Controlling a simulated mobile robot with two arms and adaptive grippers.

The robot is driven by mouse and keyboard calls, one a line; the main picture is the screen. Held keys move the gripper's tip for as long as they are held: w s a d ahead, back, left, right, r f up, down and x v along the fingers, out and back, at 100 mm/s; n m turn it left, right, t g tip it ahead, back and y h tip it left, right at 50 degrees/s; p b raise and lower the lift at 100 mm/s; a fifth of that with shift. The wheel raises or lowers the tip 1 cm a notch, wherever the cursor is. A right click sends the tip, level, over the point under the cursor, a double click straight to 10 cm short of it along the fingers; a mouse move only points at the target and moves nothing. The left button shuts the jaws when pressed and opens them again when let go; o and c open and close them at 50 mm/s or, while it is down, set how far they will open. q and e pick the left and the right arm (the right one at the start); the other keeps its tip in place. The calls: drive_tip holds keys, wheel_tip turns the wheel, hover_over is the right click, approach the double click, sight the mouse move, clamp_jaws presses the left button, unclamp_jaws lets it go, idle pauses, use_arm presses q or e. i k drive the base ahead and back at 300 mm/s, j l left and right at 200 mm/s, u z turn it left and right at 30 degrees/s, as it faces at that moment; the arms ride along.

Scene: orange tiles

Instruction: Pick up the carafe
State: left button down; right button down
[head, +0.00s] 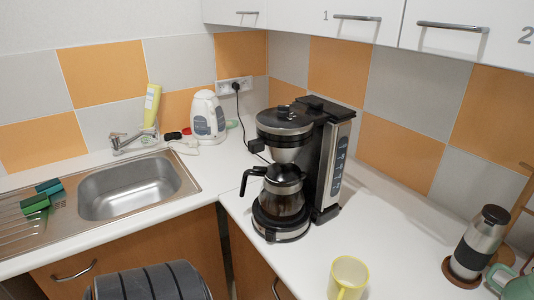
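The carafe (283,196) is a glass jug with a black handle and lid. It sits on the base plate of the black and silver coffee maker (330,160), under the brew basket. Its black handle (248,180) points left, toward the sink. The carafe looks empty or nearly so. Neither of my grippers shows in the head view.
A sink (135,188) with sponges (42,196) beside it is at left. A white kettle (207,117) stands in the corner. A yellow mug (348,278) and a steel grinder (480,243) are at right. Cupboards (360,18) hang above. A dark striped cloth or seat back (150,283) is at the bottom.

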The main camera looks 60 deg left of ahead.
sight(282, 202)
drive_tip(key=u, duration=1.7)
